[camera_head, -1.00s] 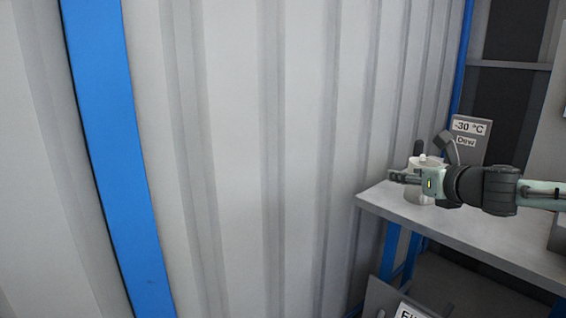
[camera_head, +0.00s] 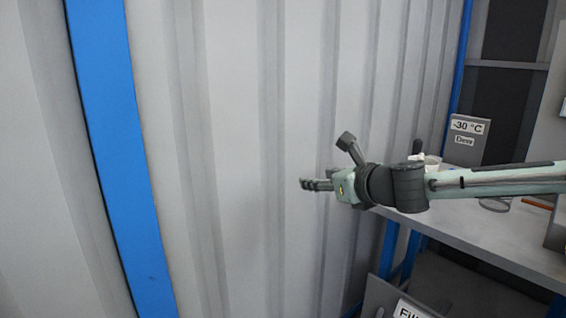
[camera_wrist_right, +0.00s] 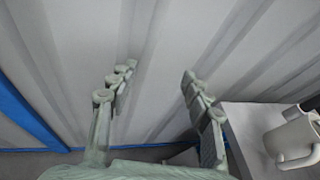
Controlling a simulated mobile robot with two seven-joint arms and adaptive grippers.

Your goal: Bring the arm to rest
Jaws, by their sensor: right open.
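My right gripper (camera_head: 318,184) reaches in from the right of the head view, in front of the grey ribbed wall and left of the table. In the right wrist view its two fingers (camera_wrist_right: 160,95) stand well apart with nothing between them. My left gripper is not in the head view.
A grey table (camera_head: 463,222) on blue legs stands at the right, partly hidden by my arm. A white jug (camera_wrist_right: 292,138) stands on it near the edge. Behind is a grey sign (camera_head: 467,139) reading "-30 °C". The ribbed wall (camera_head: 240,150) fills the left, with a blue post (camera_head: 110,140).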

